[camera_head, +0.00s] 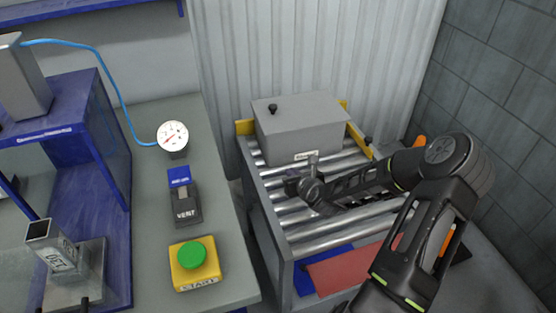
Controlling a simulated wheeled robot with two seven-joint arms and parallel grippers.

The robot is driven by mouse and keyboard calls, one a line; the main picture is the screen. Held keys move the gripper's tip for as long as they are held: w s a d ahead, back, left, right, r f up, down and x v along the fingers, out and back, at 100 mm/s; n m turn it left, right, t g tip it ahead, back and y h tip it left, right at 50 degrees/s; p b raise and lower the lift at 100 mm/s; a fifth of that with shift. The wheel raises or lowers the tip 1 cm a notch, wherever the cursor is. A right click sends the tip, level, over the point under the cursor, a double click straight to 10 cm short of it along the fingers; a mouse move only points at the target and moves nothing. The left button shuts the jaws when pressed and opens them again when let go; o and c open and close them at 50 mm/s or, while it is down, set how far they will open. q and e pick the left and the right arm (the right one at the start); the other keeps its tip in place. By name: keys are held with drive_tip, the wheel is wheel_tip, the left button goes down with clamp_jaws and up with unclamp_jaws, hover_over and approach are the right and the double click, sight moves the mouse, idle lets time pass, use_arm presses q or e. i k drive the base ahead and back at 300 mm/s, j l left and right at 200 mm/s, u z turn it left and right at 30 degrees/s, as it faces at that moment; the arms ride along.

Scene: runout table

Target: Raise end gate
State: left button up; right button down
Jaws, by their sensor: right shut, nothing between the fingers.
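The runout table (268,215) is a grey frame with shiny rollers, right of the workbench. A grey box (300,130) with a small label sits at its far end. Yellow end parts (244,127) show beside and behind the box, and a yellow bar with a black knob (368,140) stands at its right. I cannot tell which part is the end gate; a low red panel (345,268) at the near end is partly behind my arm. My right gripper (303,187) is shut and empty over the rollers, in front of the box. My left gripper is not in view.
The bench holds a gauge (173,138) with a blue hose, a VENT switch (184,198), a green START button (192,257) on a yellow base, and a blue stand (100,150). A corrugated wall (320,50) and a block wall (505,110) close off the back and right.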

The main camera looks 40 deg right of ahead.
sight(329, 276)
drive_tip(key=k+j, duration=0.25)
drive_tip(key=k, duration=0.2)
drive_tip(key=k+j, duration=0.2)
drive_tip(key=k, duration=0.3)
